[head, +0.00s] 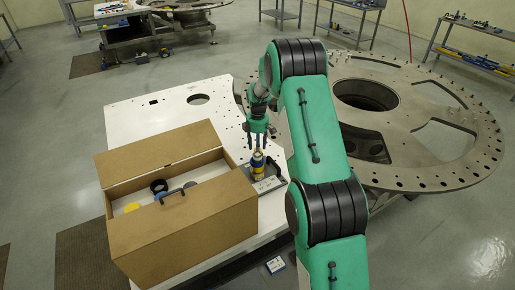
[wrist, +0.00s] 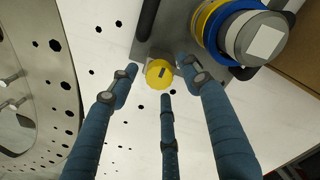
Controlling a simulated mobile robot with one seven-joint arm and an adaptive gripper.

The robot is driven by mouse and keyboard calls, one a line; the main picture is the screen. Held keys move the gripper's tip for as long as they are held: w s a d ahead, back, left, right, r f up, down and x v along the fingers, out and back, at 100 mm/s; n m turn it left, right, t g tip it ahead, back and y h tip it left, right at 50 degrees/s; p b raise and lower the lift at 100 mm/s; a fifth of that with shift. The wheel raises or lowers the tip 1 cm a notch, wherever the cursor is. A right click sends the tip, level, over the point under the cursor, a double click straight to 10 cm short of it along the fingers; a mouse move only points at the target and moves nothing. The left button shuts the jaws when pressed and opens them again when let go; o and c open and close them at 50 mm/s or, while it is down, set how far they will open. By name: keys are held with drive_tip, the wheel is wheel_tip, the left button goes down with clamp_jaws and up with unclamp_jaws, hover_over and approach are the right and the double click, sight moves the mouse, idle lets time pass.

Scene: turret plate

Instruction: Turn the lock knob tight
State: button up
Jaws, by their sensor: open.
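A small round yellow knob (wrist: 160,73) with a dark mark on its face shows in the wrist view, at the edge of a grey plate (wrist: 178,28). My gripper (wrist: 162,80) has three blue fingers, spread apart around the knob in the picture, with no finger clearly touching it. In the head view my gripper (head: 257,147) points down over the grey plate (head: 268,184) on the white table. A yellow, blue and white cylinder (wrist: 240,32) stands on the plate beside the knob; it also shows in the head view (head: 257,164). The knob is not clear in the head view.
An open brown box (head: 180,225) with round items inside and a dark handle stands to the left. The white table (head: 150,115) has holes and is clear behind the box. A large round metal turret plate (head: 440,110) with studs lies to the right.

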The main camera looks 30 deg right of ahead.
drive_tip(key=c, duration=1.1)
drive_tip(key=shift+m, duration=0.4)
drive_tip(key=shift+c, duration=0.2)
drive_tip(key=m, duration=0.3)
drive_tip(key=shift+m, duration=0.3)
drive_tip(key=m, duration=0.4)
drive_tip(key=shift+w+r+m+b, duration=0.1)
drive_tip(key=shift+m+b, duration=0.2)
drive_tip(key=shift+b, duration=0.05)
drive_tip(key=m, duration=0.4)
drive_tip(key=shift+d, duration=0.1)
drive_tip(key=shift+d+m, duration=0.1)
drive_tip(key=shift+m, duration=2.4)
drive_tip(key=o, duration=1.1)
